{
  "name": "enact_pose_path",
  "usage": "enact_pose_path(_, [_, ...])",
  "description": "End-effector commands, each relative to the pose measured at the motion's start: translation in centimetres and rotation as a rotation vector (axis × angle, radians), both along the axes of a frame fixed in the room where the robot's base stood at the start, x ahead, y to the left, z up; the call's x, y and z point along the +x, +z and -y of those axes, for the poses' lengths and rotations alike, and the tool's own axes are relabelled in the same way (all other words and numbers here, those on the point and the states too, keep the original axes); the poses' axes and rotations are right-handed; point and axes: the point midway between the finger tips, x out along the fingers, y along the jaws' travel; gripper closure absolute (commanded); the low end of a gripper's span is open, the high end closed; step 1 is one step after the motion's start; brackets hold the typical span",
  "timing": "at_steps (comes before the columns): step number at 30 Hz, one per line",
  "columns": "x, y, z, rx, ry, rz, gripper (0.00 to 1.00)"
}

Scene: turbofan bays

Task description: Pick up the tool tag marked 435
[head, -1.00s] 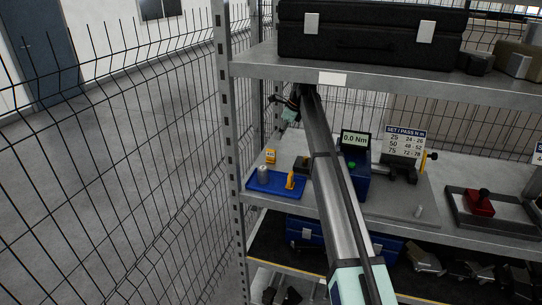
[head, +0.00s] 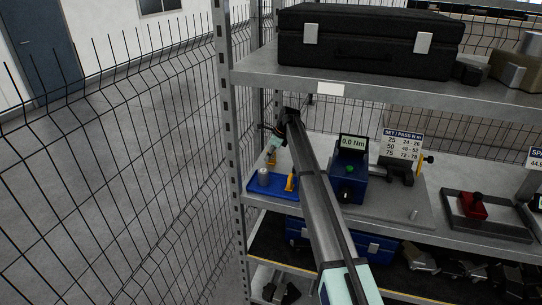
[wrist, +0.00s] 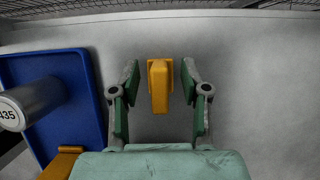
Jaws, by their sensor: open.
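A yellow tag (wrist: 160,88) stands on the grey shelf between the two fingers of my gripper (wrist: 160,78) in the wrist view. The fingers are open, with a gap on each side of the tag. Its marking cannot be read from here. In the head view, the yellow tag (head: 271,159) stands behind the blue tray, partly hidden by my gripper (head: 275,143). A silver cylinder (wrist: 38,100) with a label reading 435 is on the blue tray at the left; it also shows in the head view (head: 263,174).
The blue tray (wrist: 85,52) lies close left of my gripper. A yellow piece (head: 290,183) stands on its right part. A blue tester (head: 350,172) reading 0.0 Nm is to the right. The shelf above (head: 300,78) carries a black case. Wire mesh closes the back.

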Motion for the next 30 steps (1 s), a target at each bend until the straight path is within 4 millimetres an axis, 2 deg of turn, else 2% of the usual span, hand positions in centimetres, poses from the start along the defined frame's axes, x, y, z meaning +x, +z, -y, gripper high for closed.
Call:
enact_pose_path(3, [0.0, -1.0, -0.4, -0.001, 0.0, -0.001, 0.54])
enact_pose_path(10, [0.1, -1.3, -0.4, 0.0, 0.0, 0.0, 0.54])
enact_pose_path(11, [0.1, -1.3, -0.4, 0.0, 0.0, 0.0, 0.61])
enact_pose_path(12, [0.1, -1.3, -0.4, 0.0, 0.0, 0.0, 0.75])
enact_pose_path(14, [0.1, -1.3, -0.4, 0.0, 0.0, 0.0, 0.97])
enact_pose_path(25, [0.1, -1.2, -0.4, 0.0, 0.0, 0.0, 0.98])
enact_pose_path(30, [0.1, 0.1, -0.4, 0.001, -0.001, 0.002, 0.98])
